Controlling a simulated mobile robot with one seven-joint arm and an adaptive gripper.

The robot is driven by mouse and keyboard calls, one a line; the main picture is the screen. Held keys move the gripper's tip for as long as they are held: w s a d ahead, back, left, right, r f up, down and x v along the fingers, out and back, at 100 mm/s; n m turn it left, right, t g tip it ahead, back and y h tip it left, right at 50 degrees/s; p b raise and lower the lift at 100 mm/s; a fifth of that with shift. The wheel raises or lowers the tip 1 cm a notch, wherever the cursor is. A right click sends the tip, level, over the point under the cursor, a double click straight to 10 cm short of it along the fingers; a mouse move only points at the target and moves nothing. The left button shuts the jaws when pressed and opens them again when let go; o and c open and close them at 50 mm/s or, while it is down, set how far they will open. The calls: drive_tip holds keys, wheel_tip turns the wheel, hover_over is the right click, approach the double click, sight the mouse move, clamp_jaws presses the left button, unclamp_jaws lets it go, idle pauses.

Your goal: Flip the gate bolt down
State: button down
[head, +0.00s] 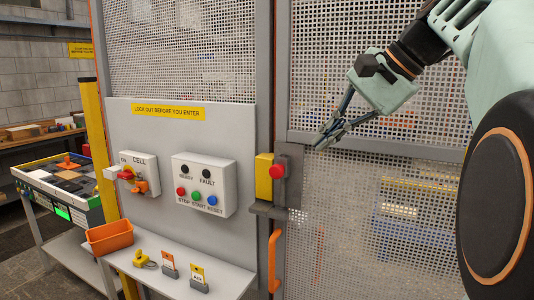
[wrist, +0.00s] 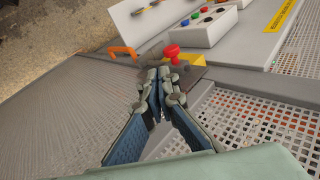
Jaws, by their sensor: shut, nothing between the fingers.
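The gate bolt's red knob (head: 277,171) stands out from a dark grey plate (head: 293,165) at the gate's edge, beside a yellow block (head: 263,176). My gripper (head: 326,138) is in front of the mesh gate, up and to the right of the knob, apart from it in the head view. In the wrist view the red knob (wrist: 172,51) shows just beyond my fingertips (wrist: 163,72), which are shut and empty. The fingers partly cover the plate there, and I cannot tell the exact gap to the knob.
An orange handle (head: 275,262) is on the gate below the bolt. A button box (head: 204,184) and a switch box (head: 139,174) are on the panel at left. A shelf (head: 185,270) below carries tags and a padlock; an orange bin (head: 110,238) is at its left.

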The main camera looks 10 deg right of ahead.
sight(281, 169)
drive_tip(key=r, duration=0.1)
drive_tip(key=d+r, duration=0.1)
drive_tip(key=s+r, duration=0.1)
drive_tip(key=shift+d+r+t+y, duration=0.15)
drive_tip(key=shift+d+t+y, duration=0.05)
drive_tip(key=shift+t+y, duration=0.2)
drive_tip(key=x, duration=1.4)
drive_tip(key=shift+b, duration=0.4)
wheel_tip(281, 169, down, 5)
drive_tip(key=b, duration=0.3)
